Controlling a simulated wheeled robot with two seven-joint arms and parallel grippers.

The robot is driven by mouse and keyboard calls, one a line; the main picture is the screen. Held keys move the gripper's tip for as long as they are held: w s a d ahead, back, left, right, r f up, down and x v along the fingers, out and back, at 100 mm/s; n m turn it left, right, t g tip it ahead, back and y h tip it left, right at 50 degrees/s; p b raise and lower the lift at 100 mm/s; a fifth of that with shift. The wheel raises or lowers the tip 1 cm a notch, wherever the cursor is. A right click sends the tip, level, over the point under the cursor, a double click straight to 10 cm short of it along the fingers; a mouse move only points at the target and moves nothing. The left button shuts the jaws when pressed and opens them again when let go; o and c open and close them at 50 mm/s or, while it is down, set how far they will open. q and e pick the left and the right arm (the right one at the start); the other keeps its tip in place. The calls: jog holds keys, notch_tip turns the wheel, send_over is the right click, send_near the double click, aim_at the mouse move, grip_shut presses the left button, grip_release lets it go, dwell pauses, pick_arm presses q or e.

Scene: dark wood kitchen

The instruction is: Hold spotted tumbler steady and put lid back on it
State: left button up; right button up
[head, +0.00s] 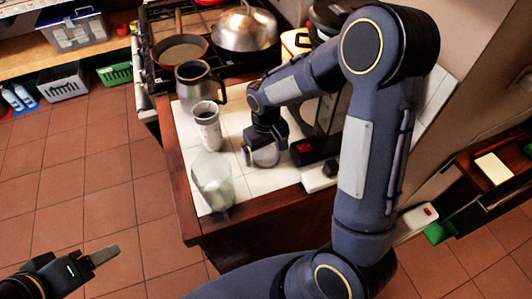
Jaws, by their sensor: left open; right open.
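The spotted tumbler (208,132) stands upright on the white tiled counter, its dark open top showing and no lid on it. My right gripper (261,146) points down over the counter to the right of the tumbler, apart from it. A pale round thing (265,157), possibly the lid, shows right at its fingertips; the gripper is open, and I cannot tell whether it touches the thing. My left gripper (103,257) is open and empty at the lower left, over the floor and well away from the tumbler.
A clear container (213,182) stands near the counter's front left corner, in front of the tumbler. A metal pot (197,82) stands behind it. A black appliance (318,147) is right of my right gripper. The stove holds pans (180,48). Tiled floor is free at left.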

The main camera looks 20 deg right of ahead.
aim_at(266, 155)
jog(key=shift+f, duration=0.2)
jog(key=c, duration=1.1)
jog(key=shift+o, duration=0.2)
jog(key=shift+r, duration=0.15)
notch_tip(266, 155, up, 10)
jog(key=shift+b, duration=0.35)
